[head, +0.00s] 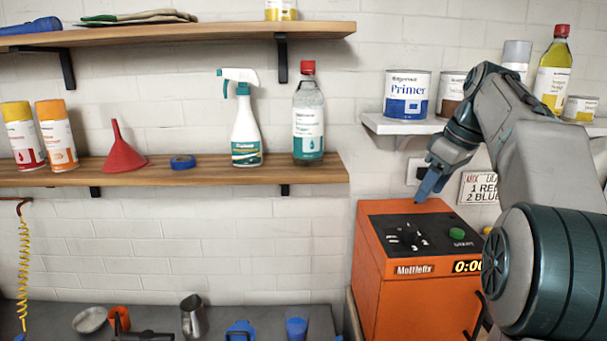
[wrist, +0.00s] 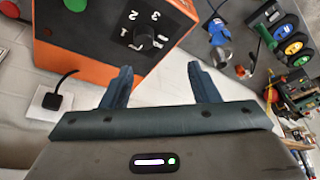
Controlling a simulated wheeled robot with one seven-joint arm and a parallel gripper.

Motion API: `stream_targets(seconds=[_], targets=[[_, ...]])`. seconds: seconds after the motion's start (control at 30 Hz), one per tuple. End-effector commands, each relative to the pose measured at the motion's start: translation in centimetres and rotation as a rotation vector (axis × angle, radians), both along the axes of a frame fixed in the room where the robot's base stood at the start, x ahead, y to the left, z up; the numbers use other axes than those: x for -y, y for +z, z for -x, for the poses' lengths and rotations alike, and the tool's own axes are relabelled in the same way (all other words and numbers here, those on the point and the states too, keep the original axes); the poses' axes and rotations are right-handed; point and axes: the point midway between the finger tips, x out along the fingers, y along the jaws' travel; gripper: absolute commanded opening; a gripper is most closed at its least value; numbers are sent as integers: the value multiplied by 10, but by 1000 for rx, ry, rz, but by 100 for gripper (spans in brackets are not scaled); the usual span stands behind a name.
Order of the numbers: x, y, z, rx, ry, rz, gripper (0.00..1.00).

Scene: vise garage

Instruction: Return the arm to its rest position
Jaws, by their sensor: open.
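My gripper (head: 430,186) is at the end of my raised arm, just above and behind the top of the orange Mottlefix machine (head: 400,285) in the head view. In the wrist view my gripper (wrist: 160,88) shows two blue fingers spread apart with nothing between them. The machine's dark panel with a numbered dial (wrist: 145,38) is beyond the fingertips. I cannot tell whether a finger touches the machine.
A wall shelf (head: 385,124) with a Primer can (head: 407,94) is close behind my arm. A wooden shelf (head: 220,176) at left holds a spray bottle (head: 245,125) and other items. The workbench (head: 265,318) below holds several small objects. Open wall lies left of the machine.

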Motion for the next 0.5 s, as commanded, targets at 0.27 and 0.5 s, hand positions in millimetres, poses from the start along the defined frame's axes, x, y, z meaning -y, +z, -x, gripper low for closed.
stream_targets(seconds=[0.27, 0.5], targets=[[-61, -40, 55, -49, -225, 32, 55], [-97, -91, 117, -56, -406, 51, 55]])
